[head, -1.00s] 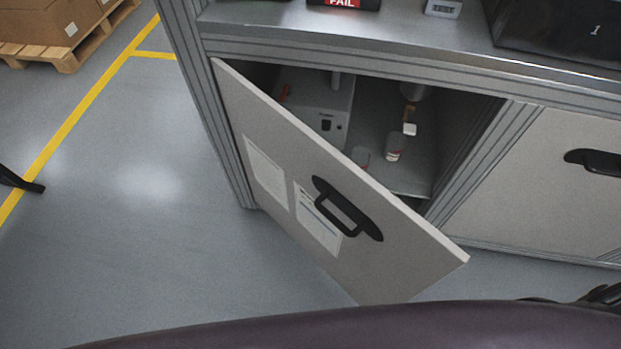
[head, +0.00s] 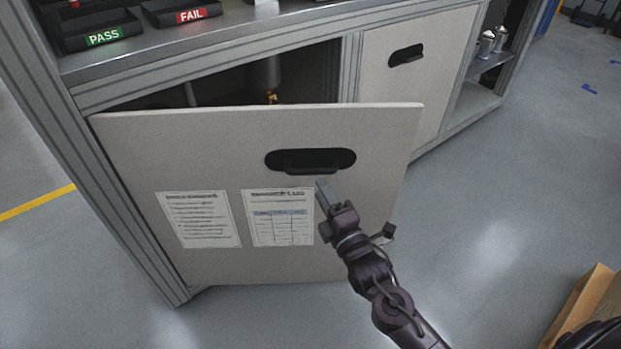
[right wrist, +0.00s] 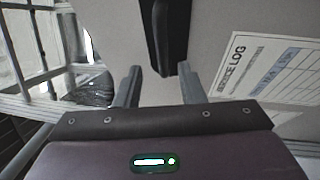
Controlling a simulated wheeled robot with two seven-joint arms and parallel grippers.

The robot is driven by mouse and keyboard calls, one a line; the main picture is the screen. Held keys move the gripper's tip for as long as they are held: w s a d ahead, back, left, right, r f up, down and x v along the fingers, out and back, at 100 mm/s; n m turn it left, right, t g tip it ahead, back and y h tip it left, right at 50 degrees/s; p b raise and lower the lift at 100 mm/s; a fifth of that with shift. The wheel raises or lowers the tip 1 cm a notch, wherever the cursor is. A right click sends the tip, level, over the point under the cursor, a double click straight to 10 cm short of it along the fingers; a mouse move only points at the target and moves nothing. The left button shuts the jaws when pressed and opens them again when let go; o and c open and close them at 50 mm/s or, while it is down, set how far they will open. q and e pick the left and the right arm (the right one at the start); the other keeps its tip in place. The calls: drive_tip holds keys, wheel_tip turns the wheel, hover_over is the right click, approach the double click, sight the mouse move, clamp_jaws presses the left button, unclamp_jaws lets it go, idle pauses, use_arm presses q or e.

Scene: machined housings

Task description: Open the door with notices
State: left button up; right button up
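The door with notices (head: 370,220) is a pale grey panel standing ajar, with a dark gap behind its top edge. Two printed sheets, a left notice (head: 198,219) and a log sheet (head: 278,217), are on its front. Its black handle (head: 310,160) is near the top, right of middle. My right gripper (head: 323,184) is just below the handle. In the right wrist view, its two fingers are apart, with the handle (right wrist: 168,35) ahead of the gap between them. I cannot tell whether they touch it. My left gripper is out of view.
A closed door (head: 400,85) with a similar handle is to the right, then an open shelf with metal cans (head: 487,44). PASS (head: 100,36) and FAIL (head: 185,14) trays stand on the worktop. A cardboard box (head: 580,310) is at lower right. The floor before the door is clear.

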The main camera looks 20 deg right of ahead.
sight(312, 174)
drive_tip(key=x, duration=0.7)
drive_tip(key=shift+w+f, duration=0.1)
drive_tip(key=shift+w, duration=0.15)
clamp_jaws()
